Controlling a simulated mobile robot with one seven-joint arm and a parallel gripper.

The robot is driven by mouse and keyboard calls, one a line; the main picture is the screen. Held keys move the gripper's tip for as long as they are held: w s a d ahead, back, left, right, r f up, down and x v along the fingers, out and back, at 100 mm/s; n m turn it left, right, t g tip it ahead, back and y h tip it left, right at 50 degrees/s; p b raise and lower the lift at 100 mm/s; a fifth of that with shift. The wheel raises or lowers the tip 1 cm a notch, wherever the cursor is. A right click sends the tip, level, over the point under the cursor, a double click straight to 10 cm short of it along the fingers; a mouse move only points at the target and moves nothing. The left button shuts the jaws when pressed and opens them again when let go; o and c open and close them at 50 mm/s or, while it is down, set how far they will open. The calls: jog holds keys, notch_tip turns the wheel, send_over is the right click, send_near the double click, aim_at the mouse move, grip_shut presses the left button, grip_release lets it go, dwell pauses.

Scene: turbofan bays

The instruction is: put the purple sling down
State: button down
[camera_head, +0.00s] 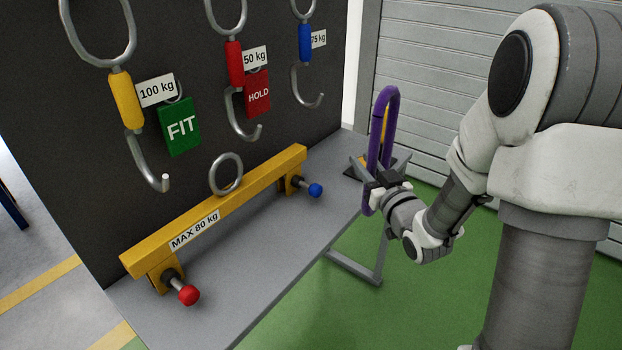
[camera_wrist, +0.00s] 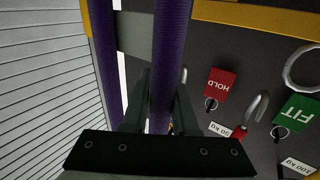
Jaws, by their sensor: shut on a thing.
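The purple sling (camera_head: 382,115) is a long closed loop standing upright in my gripper (camera_head: 384,184), to the right of the black board in the head view. My gripper is shut on the sling. In the wrist view two purple strands of the sling (camera_wrist: 170,60) run up from my gripper (camera_wrist: 160,120); one strand passes between the fingers. The sling's lower end is partly hidden by the gripper in the head view.
A yellow beam (camera_head: 240,203) marked MAX 80 kg lies on the grey bench (camera_head: 255,265). Yellow, red and blue hooks hang on the black board (camera_head: 60,130). A green FIT tag (camera_head: 180,127) and red HOLD tag (camera_head: 257,93) hang there. A grey shutter (camera_head: 425,90) stands behind.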

jog(key=w+a, duration=0.2)
jog(key=a, duration=0.1)
jog(key=w+a+f+b, duration=0.1)
jog(key=w+a, duration=0.2)
jog(key=w+a+f+b, duration=0.1)
jog(key=w+a, duration=0.2)
jog(key=a, duration=0.1)
jog(key=shift+f, duration=0.2)
notch_tip(320, 180, down, 4)
jog(key=shift+f+b, duration=0.2)
jog(key=shift+b, duration=0.7)
jog(key=shift+a+f, duration=0.15)
jog(key=shift+f, duration=0.05)
jog(key=shift+r, duration=0.15)
jog(key=shift+f, duration=0.2)
jog(key=c, duration=0.7)
grip_release()
